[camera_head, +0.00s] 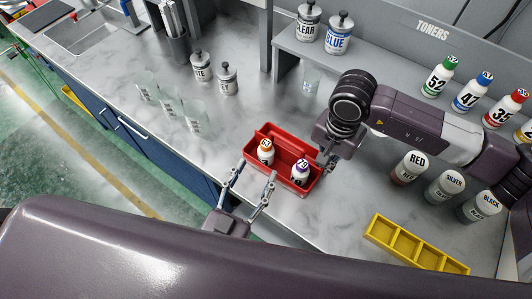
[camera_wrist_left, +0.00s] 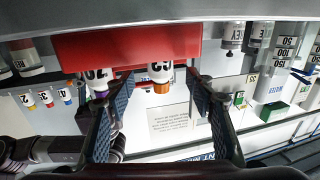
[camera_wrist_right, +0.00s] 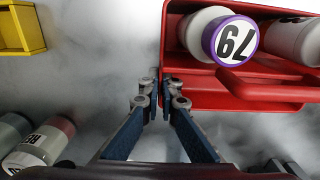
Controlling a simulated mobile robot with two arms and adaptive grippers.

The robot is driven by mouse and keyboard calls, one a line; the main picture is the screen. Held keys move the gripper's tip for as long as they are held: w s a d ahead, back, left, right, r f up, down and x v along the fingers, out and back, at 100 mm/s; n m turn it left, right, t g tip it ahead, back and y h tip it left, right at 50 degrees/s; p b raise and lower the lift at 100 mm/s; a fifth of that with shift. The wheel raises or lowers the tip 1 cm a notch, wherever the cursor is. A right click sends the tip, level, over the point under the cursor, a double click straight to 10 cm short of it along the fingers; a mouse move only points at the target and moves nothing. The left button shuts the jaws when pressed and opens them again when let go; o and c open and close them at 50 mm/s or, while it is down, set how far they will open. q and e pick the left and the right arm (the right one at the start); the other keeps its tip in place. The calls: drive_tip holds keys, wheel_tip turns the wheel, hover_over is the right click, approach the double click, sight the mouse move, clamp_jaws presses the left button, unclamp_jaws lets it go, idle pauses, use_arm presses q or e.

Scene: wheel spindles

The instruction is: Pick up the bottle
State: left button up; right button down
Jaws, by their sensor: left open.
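Two white bottles stand in a red caddy (camera_head: 312,184): an orange-capped one (camera_head: 266,156) at left and a purple-capped "79" one (camera_head: 299,171) at right. My left gripper (camera_head: 254,171) is open and empty at the caddy's near side. In the left wrist view the orange-capped bottle (camera_wrist_left: 160,74) appears between its spread fingers, not gripped, and the purple-capped one (camera_wrist_left: 97,80) is beside the left finger. My right gripper (camera_head: 328,158) is at the caddy's right end.
A yellow divided tray (camera_head: 415,245) lies at front right. Red, silver and black paint containers (camera_head: 445,186) stand right of the caddy. Clear cups (camera_head: 170,102) and two white cans (camera_head: 227,80) stand left. Toner bottles (camera_head: 470,92) line the back shelf.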

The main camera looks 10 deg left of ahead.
sight(262, 159)
use_arm(q)
drive_tip(key=x, duration=0.5)
drive_tip(key=shift+w+f, duration=0.1)
drive_tip(key=shift+w, duration=0.05)
drive_tip(key=c, duration=1.3)
